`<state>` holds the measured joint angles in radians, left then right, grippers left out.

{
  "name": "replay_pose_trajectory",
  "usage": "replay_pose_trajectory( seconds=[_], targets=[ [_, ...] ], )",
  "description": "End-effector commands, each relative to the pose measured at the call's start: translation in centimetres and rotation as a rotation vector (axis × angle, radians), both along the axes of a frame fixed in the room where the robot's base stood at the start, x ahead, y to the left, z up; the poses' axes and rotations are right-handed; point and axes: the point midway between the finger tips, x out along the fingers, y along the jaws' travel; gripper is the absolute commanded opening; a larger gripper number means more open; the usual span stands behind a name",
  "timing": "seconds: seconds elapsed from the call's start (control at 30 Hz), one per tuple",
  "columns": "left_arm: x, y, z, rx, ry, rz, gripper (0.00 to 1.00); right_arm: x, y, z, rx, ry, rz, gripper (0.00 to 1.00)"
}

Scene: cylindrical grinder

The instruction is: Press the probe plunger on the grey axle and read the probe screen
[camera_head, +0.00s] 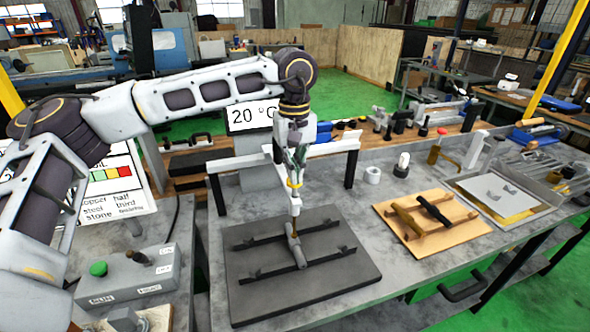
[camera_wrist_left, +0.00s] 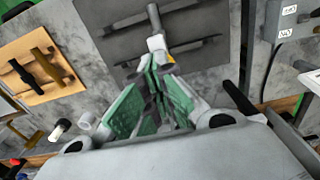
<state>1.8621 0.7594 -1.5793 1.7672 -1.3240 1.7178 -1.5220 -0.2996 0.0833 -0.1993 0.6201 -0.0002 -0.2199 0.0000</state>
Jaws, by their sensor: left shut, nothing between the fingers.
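The grey axle (camera_head: 297,250) lies across two dark rails on a dark grey board (camera_head: 345,290) in the middle of the bench. My left gripper (camera_head: 295,178) points straight down above the axle, with its fingers shut. In the left wrist view the green fingers (camera_wrist_left: 160,75) are together, with a white and yellow probe part (camera_wrist_left: 158,46) just beyond the tips. A screen (camera_head: 250,115) behind the arm reads "20 °C", partly covered.
A wooden board (camera_head: 390,220) with a brown and a black bar lies right of the dark board. A white ring (camera_head: 372,175) stands behind it. A grey control box (camera_head: 130,278) with a green button stands at left. Bare bench shows between the boards.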

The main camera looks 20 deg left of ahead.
Motion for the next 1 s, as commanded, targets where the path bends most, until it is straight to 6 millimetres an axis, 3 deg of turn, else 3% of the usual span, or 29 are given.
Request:
replay_pose_trajectory(
  seconds=[1.0],
  targets=[
    [0.0, 0.0, 6.0, -0.001, -0.001, 0.0, 0.0, 0.0, 0.3, 3.3, 0.004, 0.0, -0.001, 0.53]
  ],
)
